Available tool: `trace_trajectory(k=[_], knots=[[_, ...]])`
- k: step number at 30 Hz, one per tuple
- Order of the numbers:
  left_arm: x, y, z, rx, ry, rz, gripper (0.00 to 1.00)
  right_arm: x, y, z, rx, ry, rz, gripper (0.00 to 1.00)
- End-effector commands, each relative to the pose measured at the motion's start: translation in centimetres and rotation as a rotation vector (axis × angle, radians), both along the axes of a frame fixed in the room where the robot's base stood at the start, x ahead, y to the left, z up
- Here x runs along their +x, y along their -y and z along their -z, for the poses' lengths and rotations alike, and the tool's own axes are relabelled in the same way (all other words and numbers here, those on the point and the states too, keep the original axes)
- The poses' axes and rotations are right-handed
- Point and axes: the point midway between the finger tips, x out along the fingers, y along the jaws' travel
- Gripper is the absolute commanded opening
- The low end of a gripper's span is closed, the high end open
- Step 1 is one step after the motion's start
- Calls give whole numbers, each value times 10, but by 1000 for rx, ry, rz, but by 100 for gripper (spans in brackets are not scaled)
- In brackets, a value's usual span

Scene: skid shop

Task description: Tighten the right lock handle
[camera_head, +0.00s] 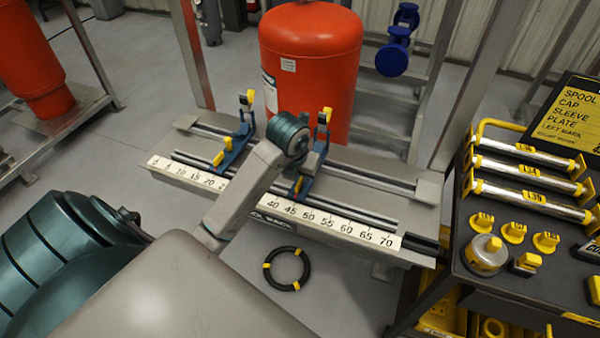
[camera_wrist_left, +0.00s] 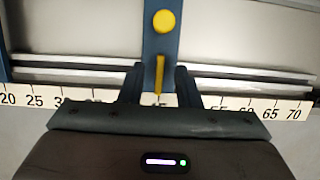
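The right lock handle, a yellow bar, sits low on the front of the right blue carriage (camera_head: 309,168); the handle (camera_head: 297,185) shows in the head view. In the left wrist view the handle (camera_wrist_left: 159,76) stands upright, end-on, near the 45 mark. My left gripper (camera_wrist_left: 160,72) is open, with a dark finger on each side of the handle and a visible gap on both sides. In the head view my left arm's wrist partly covers this carriage, and the fingertips are hard to make out. A round yellow knob (camera_wrist_left: 164,21) is farther up the carriage. My right gripper is not in view.
The left blue carriage (camera_head: 235,146) with its own yellow handle (camera_head: 218,158) stands beside it on the rails. A numbered scale (camera_head: 330,222) runs along the bench front. A red cylinder (camera_head: 312,60) stands behind. A black parts cart (camera_head: 470,215) is at right; a black ring (camera_head: 286,269) lies on the floor.

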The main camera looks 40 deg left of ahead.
Motion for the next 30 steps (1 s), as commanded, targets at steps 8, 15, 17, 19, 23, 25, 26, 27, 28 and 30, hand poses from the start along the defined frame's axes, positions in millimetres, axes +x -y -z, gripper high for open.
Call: trace_trajectory(k=[8, 15, 17, 19, 23, 25, 26, 27, 28, 30], knots=[[0, 0, -26, 0, 1, 0, 30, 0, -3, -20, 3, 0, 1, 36], [0, 0, -45, 1, 0, 0, 30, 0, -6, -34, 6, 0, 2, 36], [0, 0, -48, 0, 0, 0, 30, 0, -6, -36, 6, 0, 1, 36], [0, 0, -49, 0, 0, 0, 30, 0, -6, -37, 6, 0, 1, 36], [0, 0, -48, 0, 0, 0, 30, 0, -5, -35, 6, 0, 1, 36], [0, 0, -48, 0, 0, 0, 30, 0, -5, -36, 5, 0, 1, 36], [0, 0, -48, 0, 0, 1, 30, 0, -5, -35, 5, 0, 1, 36], [0, 0, -48, 1, 0, 9, 30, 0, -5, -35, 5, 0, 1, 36], [0, -1, -48, 2, 0, 26, 30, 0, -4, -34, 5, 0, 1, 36], [0, -2, -48, 4, -1, 104, 30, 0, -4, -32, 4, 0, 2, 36]])
